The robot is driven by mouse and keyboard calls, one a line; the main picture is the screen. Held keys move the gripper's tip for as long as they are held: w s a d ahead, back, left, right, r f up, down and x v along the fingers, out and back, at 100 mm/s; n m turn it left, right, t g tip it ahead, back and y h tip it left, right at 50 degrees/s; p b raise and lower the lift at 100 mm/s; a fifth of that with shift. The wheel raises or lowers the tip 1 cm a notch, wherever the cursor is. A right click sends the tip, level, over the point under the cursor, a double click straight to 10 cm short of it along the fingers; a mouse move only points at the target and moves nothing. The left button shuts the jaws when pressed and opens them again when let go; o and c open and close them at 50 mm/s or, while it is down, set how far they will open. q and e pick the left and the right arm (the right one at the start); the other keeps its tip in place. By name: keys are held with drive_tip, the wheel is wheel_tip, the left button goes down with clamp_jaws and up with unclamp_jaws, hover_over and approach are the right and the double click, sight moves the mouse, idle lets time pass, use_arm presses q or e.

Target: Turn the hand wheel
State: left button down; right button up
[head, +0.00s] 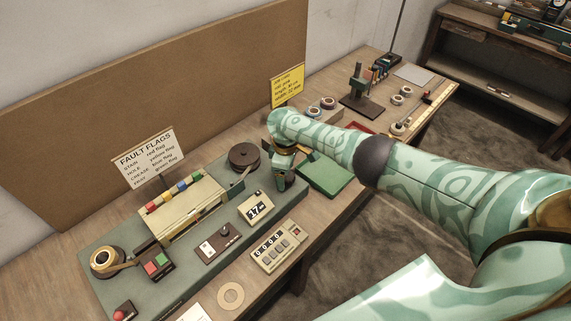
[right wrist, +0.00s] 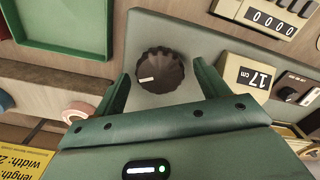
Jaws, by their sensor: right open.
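The hand wheel (right wrist: 161,71) is a dark, fluted round knob with a short white mark, set on a grey-green plate in the right wrist view. The mark points to the left side of the wheel. My right gripper (head: 284,184) is open, with one finger on each side of the wheel in the right wrist view. Gaps show between the fingers and the rim; I cannot tell how far down the fingers reach. My left gripper is not in view.
Close to the wheel are a green tray (head: 325,175), a 17 cm display (head: 256,207), a counter (head: 277,247) reading zeros and a dark reel (head: 244,157). A yellow sign (head: 287,86) stands behind. The fault flags box (head: 180,208) is to the left.

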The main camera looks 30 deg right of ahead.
wheel_tip(320, 180, up, 16)
drive_tip(key=p, duration=0.7)
drive_tip(key=shift+p, duration=0.35)
drive_tip(key=shift+r, duration=0.1)
